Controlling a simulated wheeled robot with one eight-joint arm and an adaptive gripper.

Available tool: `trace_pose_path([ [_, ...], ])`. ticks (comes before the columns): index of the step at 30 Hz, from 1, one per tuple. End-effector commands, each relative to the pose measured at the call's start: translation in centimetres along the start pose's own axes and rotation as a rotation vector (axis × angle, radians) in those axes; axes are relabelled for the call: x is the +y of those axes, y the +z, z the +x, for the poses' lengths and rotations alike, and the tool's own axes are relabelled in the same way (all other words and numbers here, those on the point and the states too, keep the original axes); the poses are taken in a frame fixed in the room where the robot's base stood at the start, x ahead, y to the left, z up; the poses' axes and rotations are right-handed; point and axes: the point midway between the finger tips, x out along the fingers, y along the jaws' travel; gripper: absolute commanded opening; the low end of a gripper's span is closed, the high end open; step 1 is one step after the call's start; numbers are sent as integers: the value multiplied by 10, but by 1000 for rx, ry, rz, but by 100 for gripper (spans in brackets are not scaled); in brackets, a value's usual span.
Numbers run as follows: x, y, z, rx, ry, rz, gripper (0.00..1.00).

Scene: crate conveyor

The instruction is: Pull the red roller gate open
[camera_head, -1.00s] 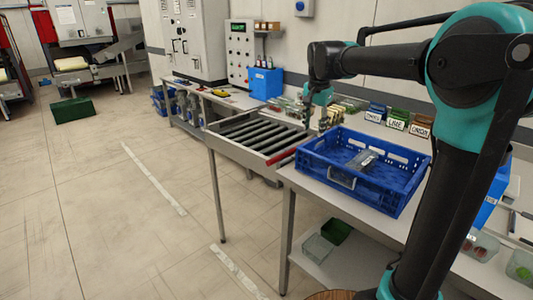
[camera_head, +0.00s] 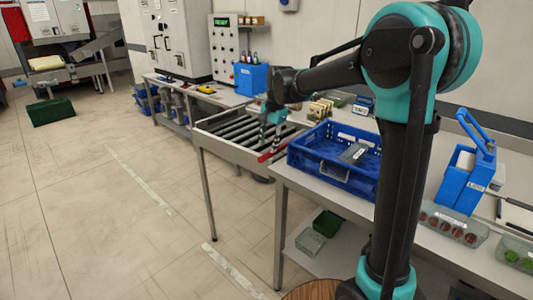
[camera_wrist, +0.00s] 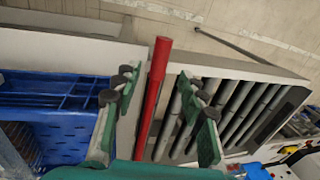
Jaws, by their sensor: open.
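The red roller gate is a red bar (camera_head: 270,155) at the near end of the roller conveyor (camera_head: 237,150), beside the blue crate. In the wrist view the red bar (camera_wrist: 152,98) runs lengthwise between my two green fingers. My gripper (camera_wrist: 156,88) is open, with one finger on the crate side and one over the rollers. The bar lies in the gap with space on both sides, and I see no clear contact. In the head view my gripper (camera_head: 272,128) is at the bar, partly hidden by my arm.
A blue crate (camera_head: 320,173) holding a grey item stands on the table right of the gate; it also shows in the wrist view (camera_wrist: 60,118). A blue box (camera_head: 250,79) and a control panel (camera_head: 226,50) stand behind the conveyor. The floor in front is clear.

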Motion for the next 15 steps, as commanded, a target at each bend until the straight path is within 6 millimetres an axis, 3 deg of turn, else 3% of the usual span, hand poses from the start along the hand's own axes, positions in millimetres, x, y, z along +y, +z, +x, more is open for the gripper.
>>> trace_pose_path([
  [6, 0, 0, 34, 0, 0, 0, 42],
  [15, 0, 0, 50, 0, 0, 0, 42],
])
